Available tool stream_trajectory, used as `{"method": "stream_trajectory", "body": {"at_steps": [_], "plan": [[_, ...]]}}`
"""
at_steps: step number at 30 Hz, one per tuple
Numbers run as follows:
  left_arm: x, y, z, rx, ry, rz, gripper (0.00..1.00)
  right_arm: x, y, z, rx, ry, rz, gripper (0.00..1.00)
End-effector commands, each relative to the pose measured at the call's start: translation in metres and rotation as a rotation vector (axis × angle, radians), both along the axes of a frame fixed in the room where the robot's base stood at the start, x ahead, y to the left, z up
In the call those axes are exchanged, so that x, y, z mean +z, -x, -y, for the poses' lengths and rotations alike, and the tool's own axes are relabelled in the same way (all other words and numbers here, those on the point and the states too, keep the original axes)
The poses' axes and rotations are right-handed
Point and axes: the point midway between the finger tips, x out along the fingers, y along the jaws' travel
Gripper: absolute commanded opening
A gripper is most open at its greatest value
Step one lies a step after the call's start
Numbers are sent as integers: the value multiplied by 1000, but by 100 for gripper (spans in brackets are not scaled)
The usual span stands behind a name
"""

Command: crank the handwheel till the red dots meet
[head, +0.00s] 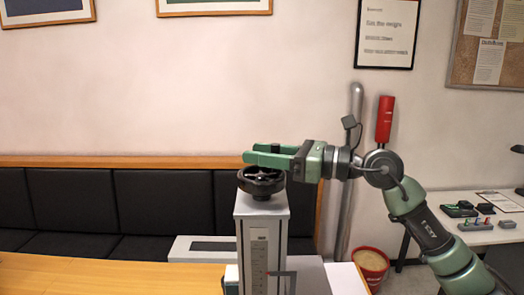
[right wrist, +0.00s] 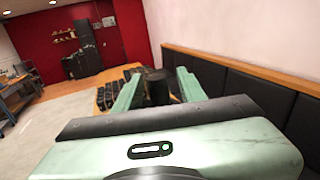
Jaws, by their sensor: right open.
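The black handwheel (head: 261,184) sits on top of a grey column (head: 262,225) with a ruled scale on its front face. My right gripper (head: 256,153) reaches in from the right, level, with its green fingers just over the wheel. I cannot tell whether the fingers touch the knob. A small red mark (head: 268,272) shows low on the scale. The red dots cannot be made out. My left gripper is out of view.
The column stands at a wooden table (head: 100,275). A grey box (head: 200,249) is left of it. A black padded bench (head: 70,205) runs along the wall behind. A red bin (head: 371,262) and a white side table (head: 490,232) with small items are at right.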

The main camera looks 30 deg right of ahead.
Motion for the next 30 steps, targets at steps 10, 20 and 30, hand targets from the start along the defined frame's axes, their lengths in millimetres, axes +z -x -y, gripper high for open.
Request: {"method": "stream_trajectory", "body": {"at_steps": [10, 20, 30], "plan": [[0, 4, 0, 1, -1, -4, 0, 0, 0, 0, -1, 1, -1, 0], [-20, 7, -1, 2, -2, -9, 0, -5, 2, 3, -146, 10, -3, 0], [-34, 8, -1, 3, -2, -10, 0, -3, 6, 3, -331, 7, -1, 0]]}}
